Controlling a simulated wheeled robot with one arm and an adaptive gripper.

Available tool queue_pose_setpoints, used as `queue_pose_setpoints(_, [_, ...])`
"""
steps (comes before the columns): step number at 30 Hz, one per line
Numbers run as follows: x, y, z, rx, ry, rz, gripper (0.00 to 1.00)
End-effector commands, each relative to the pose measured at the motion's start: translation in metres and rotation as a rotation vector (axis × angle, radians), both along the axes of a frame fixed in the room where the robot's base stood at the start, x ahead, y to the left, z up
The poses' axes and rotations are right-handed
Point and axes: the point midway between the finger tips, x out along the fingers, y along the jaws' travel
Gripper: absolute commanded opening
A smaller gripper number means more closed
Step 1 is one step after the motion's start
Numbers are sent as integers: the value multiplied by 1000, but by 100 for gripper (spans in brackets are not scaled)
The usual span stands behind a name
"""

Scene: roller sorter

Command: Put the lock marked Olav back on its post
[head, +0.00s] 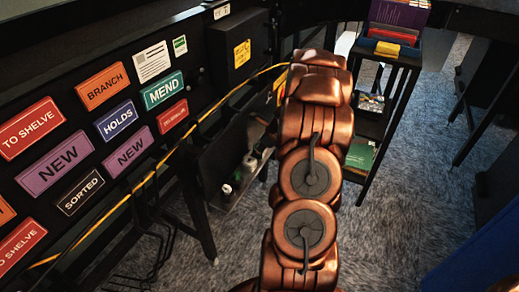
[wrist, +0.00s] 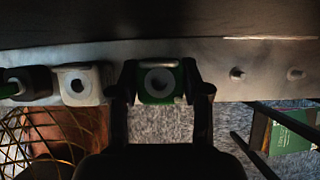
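In the wrist view, a green lock (wrist: 151,97) with a pale round ring sits between the two fingers of my gripper (wrist: 160,90). The fingers appear to touch both of its sides. The lock is in front of the pale metal rail; I cannot tell whether it is on a post. Two bare posts stick out to the right, a nearer post (wrist: 237,73) and a farther post (wrist: 295,73). A white lock (wrist: 72,84) is left of my gripper. No name is legible on any lock. The head view does not show my gripper.
A dark lock (wrist: 30,82) with green beside it is at the far left. A wire basket (wrist: 55,140) is below the rail. In the head view, a signboard (head: 90,130) runs along the left, and a dark cart (head: 390,110) with books stands ahead. Carpet (head: 400,200) lies clear to the right.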

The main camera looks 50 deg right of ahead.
Motion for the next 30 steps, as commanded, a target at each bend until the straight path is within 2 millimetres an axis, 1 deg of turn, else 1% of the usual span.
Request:
queue_pose_setpoints(1, [0,0,0,0,0,0,51])
queue_pose_setpoints(7, [0,0,0,1,-1,-1,72])
queue_pose_setpoints(9, [0,0,0,0,0,-1,76])
queue_pose_setpoints(17, [0,0,0,0,0,-1,76])
queue_pose_setpoints(20, [-2,-1,4,0,-1,-1,76])
queue_pose_setpoints(26, [-13,-5,25,-1,-3,-2,76])
queue_pose_setpoints(30, [-25,-9,47,-3,-2,-3,76])
